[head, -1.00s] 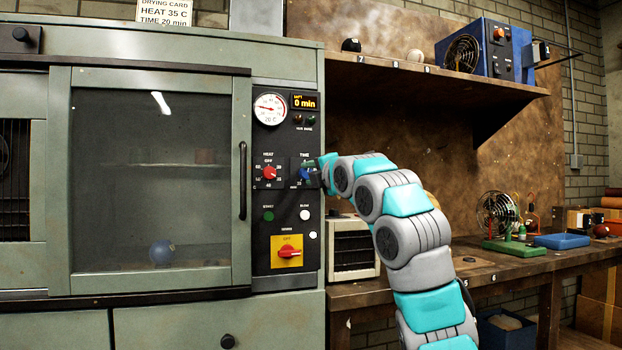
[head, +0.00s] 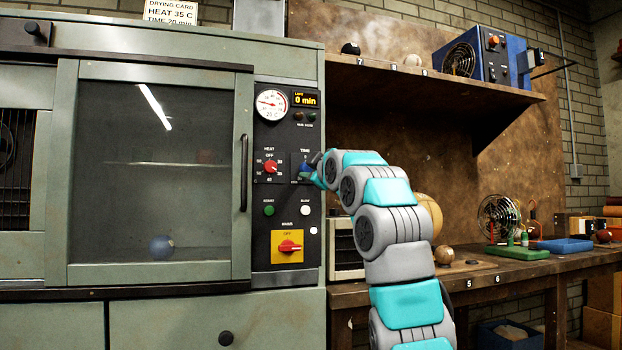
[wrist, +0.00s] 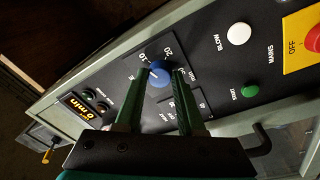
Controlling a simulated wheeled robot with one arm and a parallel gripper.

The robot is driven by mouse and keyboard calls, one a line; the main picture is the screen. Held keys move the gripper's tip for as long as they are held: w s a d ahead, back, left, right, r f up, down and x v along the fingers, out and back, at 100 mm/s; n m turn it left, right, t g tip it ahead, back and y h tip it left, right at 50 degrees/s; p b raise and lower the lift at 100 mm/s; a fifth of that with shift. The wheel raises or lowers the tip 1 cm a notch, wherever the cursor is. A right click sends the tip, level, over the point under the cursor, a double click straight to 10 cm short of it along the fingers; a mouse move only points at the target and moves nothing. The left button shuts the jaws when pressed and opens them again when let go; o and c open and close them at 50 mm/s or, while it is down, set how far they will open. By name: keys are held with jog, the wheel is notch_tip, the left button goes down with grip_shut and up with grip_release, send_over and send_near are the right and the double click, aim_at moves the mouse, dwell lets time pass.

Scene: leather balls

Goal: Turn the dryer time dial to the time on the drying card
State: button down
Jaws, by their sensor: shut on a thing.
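The blue time dial (head: 304,168) sits on the dryer's black control panel (head: 262,225), right of the red heat dial (head: 271,167). In the wrist view the blue dial (wrist: 159,75) lies between the green fingers of my gripper (wrist: 159,72), which are shut on it. A white mark on the dial points roughly toward the printed 10; a 20 is printed nearby. In the head view my gripper hides part of the dial. The drying card (head: 171,12) on top of the dryer reads heat 35 C, time 20 min. The display (head: 305,99) reads 0 min.
Below the dials are a green start button (head: 269,210), a white blow button (head: 306,210) and the red mains switch (head: 289,246) on a yellow plate. The dryer door (head: 155,170) is shut. A workbench and shelf with several items stand to the right.

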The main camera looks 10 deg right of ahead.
jog(key=shift+a+f+m+b, duration=0.15)
jog(key=shift+m+b, duration=0.1)
jog(key=shift+m, duration=0.3)
jog(key=shift+d+f+m+b, duration=0.1)
jog(key=shift+m+b, duration=0.1)
jog(key=shift+m, duration=0.35)
jog(key=shift+r+m+h, duration=0.2)
jog(key=shift+m+h, duration=0.1)
jog(key=shift+m, duration=0.5)
jog(key=shift+m+b, duration=0.3)
jog(key=shift+m, duration=0.7)
jog(key=shift+a, duration=0.15)
